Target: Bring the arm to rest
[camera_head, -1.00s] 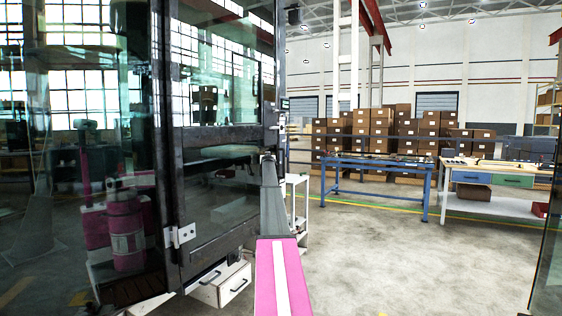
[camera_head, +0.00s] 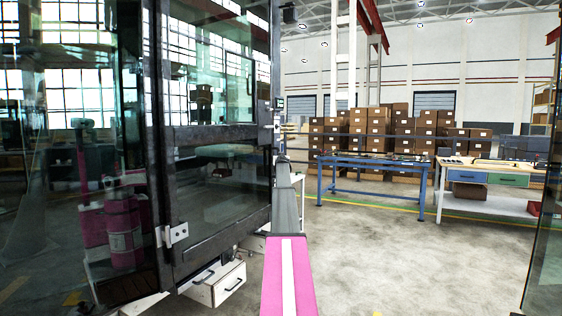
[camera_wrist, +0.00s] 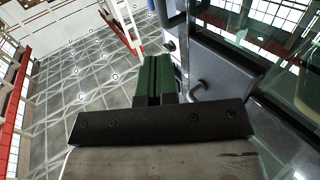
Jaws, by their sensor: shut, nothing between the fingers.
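My arm, pink and then grey, reaches forward from the bottom middle of the head view, close along the right side of the glass-panelled door. In the wrist view my gripper (camera_wrist: 154,80) shows two green fingers side by side with no gap between them and nothing held. The wrist camera looks up toward the roof. To the right of the fingers are a dark panel (camera_wrist: 225,75) and a dark curved handle (camera_wrist: 199,88); I cannot tell whether the fingers touch them. In the head view the fingers are too small to make out.
The dark-framed glass door (camera_head: 222,135) fills the left of the head view. White drawers (camera_head: 216,284) stand low beside my arm. A blue table (camera_head: 372,163), a white workbench (camera_head: 490,177) and stacked cartons (camera_head: 385,130) stand farther back. The floor (camera_head: 400,255) at right is clear.

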